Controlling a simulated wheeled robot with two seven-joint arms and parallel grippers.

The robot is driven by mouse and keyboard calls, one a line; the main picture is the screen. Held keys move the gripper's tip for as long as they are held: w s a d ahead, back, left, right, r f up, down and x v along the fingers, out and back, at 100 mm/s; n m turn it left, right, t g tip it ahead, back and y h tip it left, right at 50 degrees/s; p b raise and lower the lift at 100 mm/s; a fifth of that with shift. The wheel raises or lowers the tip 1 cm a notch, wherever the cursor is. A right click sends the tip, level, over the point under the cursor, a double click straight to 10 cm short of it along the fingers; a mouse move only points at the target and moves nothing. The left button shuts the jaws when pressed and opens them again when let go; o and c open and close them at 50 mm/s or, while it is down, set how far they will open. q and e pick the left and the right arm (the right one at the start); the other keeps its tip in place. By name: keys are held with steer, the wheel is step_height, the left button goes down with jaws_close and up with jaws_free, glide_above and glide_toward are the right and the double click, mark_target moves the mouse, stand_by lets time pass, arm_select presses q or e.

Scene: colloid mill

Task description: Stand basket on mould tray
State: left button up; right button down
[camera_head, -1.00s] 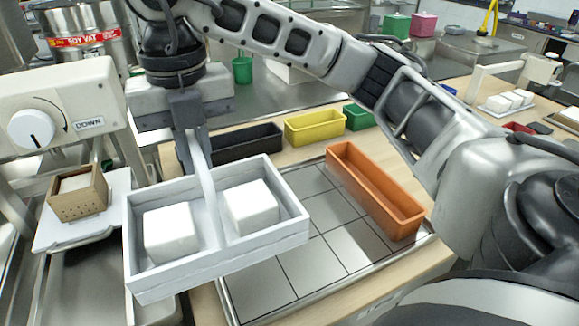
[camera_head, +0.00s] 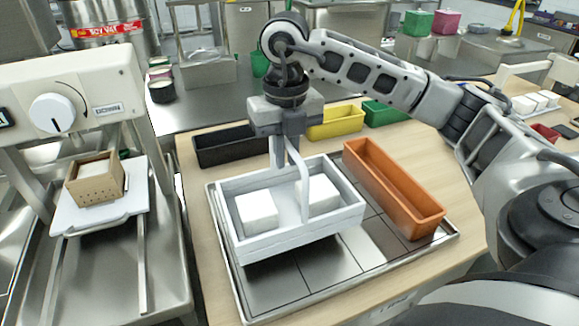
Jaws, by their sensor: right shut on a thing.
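My right gripper (camera_head: 286,150) is shut on the handle of the pale grey-white basket (camera_head: 300,238), which holds two white blocks (camera_head: 257,211). The basket is over the left part of the mould tray (camera_head: 362,266), a metal tray with a grid of dark lines. A shadow shows below the basket's front edge; I cannot tell whether its underside touches the tray. An orange bin (camera_head: 392,187) stands on the tray's right side. The basket hides part of the tray. My left gripper is not in view.
A black bin (camera_head: 228,146), a yellow bin (camera_head: 336,122) and a green bin (camera_head: 384,112) stand behind the tray. At the left is a press with a dial (camera_head: 52,113), with a wooden box (camera_head: 95,180) on its white plate. Bare table shows at the tray's front right.

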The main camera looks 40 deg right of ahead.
steer(key=f, duration=0.3)
steer(key=shift+d+f+p, duration=0.3)
steer(key=shift+d+f, duration=0.1)
steer(key=c, duration=1.5)
jaws_free()
arm_select(q)
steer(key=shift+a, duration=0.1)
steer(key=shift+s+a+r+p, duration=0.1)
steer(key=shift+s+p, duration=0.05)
steer(key=shift+p, duration=0.4)
arm_select(e)
step_height(320, 180, up, 12)
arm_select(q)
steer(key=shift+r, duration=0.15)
